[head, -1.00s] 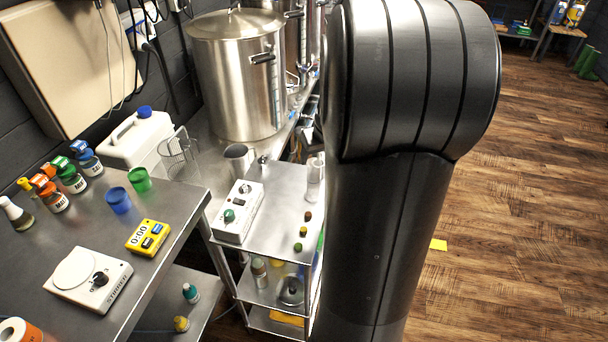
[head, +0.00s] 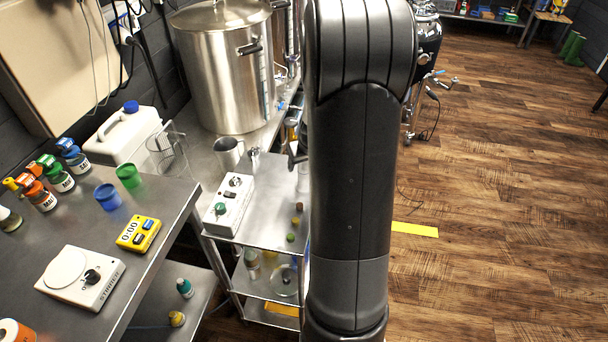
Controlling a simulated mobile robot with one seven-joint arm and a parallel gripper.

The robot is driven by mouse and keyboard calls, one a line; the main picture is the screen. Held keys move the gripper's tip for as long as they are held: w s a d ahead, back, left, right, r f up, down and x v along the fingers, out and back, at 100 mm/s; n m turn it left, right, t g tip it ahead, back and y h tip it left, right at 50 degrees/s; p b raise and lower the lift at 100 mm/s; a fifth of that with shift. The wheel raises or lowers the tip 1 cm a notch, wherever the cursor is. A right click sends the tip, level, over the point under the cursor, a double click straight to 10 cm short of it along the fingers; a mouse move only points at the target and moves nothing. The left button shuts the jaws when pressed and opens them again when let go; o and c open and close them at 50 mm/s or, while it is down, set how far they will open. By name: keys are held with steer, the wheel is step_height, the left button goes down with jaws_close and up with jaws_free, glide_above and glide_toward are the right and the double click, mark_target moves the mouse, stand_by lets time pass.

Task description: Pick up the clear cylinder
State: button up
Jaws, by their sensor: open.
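A narrow clear cylinder (head: 302,178) stands upright on the top shelf of the steel cart (head: 262,222). It is mostly hidden behind my arm in the head view, with only a strip of its left side showing. My arm fills the middle of the picture from top to bottom. My gripper is not seen; its place relative to the cylinder cannot be told.
A white control box (head: 229,205) and small coloured pieces (head: 294,221) share the cart top. A metal jug (head: 228,153), a clear beaker (head: 167,152) and a large steel pot (head: 224,70) stand behind. A bench (head: 160,207) is at left; open floor (head: 490,220) at right.

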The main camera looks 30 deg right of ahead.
steer(key=c, duration=1.2)
steer(key=shift+c, duration=0.5)
